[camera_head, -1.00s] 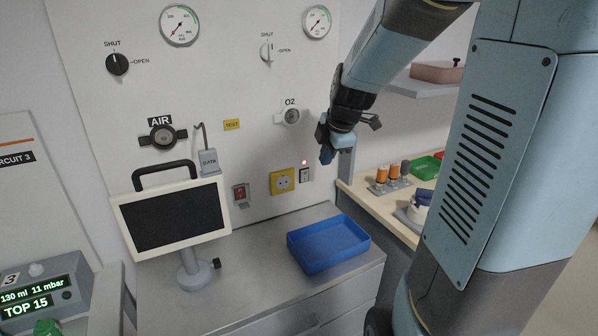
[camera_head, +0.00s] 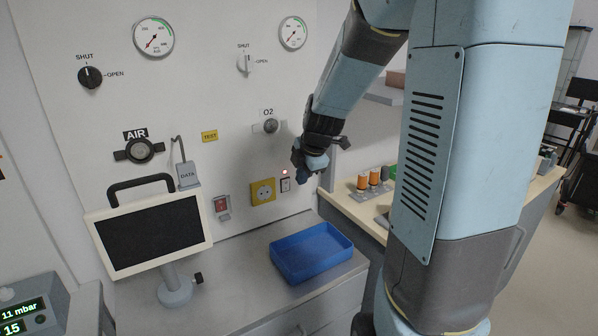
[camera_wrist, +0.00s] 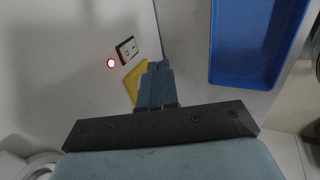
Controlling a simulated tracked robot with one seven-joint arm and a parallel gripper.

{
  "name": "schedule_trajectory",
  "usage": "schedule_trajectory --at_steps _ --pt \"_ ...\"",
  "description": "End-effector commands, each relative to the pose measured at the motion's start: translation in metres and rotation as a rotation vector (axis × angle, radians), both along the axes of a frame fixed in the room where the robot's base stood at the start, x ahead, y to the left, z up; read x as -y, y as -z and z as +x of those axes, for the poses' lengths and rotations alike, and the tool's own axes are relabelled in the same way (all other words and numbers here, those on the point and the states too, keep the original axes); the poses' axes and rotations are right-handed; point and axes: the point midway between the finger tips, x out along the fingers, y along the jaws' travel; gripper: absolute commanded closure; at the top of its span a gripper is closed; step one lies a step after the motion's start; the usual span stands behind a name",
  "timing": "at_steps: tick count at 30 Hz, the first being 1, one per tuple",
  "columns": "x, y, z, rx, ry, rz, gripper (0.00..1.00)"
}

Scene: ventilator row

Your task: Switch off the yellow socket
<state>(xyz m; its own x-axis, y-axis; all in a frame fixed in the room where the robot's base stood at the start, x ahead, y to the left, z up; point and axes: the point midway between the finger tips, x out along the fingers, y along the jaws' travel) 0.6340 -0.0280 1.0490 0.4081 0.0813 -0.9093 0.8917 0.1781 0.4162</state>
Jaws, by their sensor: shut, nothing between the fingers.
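The yellow socket (camera_head: 262,191) is on the white wall panel above the counter. Just right of it is a small rocker switch (camera_head: 285,185) with a lit red lamp (camera_head: 284,172) above it. In the wrist view the switch (camera_wrist: 127,50) and lamp (camera_wrist: 111,63) show clear, and the yellow socket (camera_wrist: 131,84) is partly hidden behind my fingers. My gripper (camera_head: 302,178) is shut and empty, just right of the switch in the head view. In the wrist view my fingertips (camera_wrist: 155,66) are beside the socket and switch; I cannot tell whether they touch the wall.
A blue tray (camera_head: 312,252) sits on the counter below. A red switch (camera_head: 222,206) is left of the socket, beside a monitor (camera_head: 150,236) on a stand.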

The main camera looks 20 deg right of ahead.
Motion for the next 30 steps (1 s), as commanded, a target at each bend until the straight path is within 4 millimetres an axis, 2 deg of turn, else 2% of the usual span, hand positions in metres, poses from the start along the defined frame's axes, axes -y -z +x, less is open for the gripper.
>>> schedule_trajectory --at_steps 13,15,21,30 --pt "-0.006 0.055 0.026 0.0 -0.002 0.001 1.0" --pt "-0.009 0.051 0.038 0.002 -0.003 0.001 1.0" --pt "-0.013 0.049 0.057 0.001 -0.003 0.001 1.0" --pt "-0.013 0.047 0.063 0.002 0.001 0.001 1.0"
